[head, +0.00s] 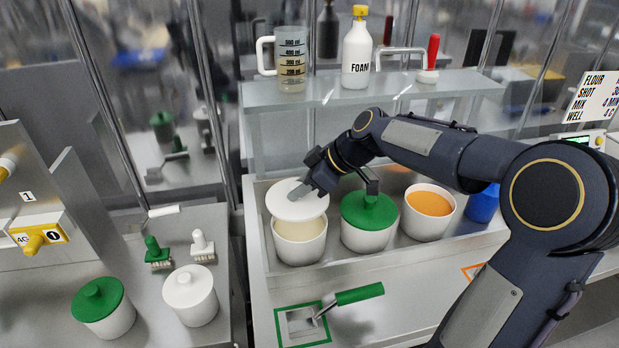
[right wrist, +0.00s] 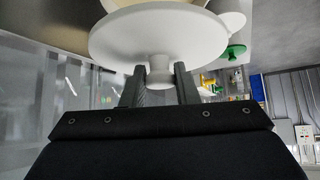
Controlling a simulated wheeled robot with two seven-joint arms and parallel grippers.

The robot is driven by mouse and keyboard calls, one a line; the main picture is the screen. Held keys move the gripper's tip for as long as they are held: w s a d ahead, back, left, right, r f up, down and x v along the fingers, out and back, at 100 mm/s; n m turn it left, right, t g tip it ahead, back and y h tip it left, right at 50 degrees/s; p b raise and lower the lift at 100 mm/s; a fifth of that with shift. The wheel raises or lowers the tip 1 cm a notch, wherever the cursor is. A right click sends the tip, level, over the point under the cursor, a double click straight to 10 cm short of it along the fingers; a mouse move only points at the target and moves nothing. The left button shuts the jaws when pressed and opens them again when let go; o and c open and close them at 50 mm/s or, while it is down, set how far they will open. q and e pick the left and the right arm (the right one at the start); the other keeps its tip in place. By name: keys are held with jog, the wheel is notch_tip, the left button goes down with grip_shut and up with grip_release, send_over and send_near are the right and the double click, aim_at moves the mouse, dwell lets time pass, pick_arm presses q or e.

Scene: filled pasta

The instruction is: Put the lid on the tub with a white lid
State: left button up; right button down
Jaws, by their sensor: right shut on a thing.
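The open white tub (head: 300,252) with pale cream contents stands in the sunken tray at the left end of its row. A white round lid (head: 285,207) is held over the tub's back part, tilted, leaving the front of the opening uncovered. My right gripper (head: 301,188) is shut on the lid's knob. In the right wrist view the lid (right wrist: 155,38) faces the camera, its knob between the two fingers (right wrist: 160,82). I cannot tell whether the lid touches the tub's rim. My left gripper is not in view.
A green-lidded tub (head: 368,238) and an open tub of orange filling (head: 428,228) stand to the right, beside a blue cup (head: 484,204). A shelf (head: 400,88) with a jug and bottle is behind. Other lidded tubs (head: 197,310) sit on the left counter. A green-handled scraper (head: 350,297) lies in front.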

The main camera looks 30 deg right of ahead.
aim_at(311, 202)
jog(key=shift+a+f, duration=0.1)
jog(key=shift+f, duration=0.5)
jog(key=shift+f+b, duration=0.65)
jog(key=shift+f, duration=0.15)
notch_tip(311, 202, down, 3)
jog(key=shift+r+b, duration=0.2)
jog(key=shift+b, duration=0.85)
jog(key=shift+f+b, duration=0.4)
jog(key=shift+b, duration=0.1)
jog(key=shift+s+r+b, duration=0.1)
jog(key=shift+b, duration=0.5)
jog(key=shift+f+b, duration=0.2)
jog(key=shift+b, duration=0.55)
dwell(0.4)
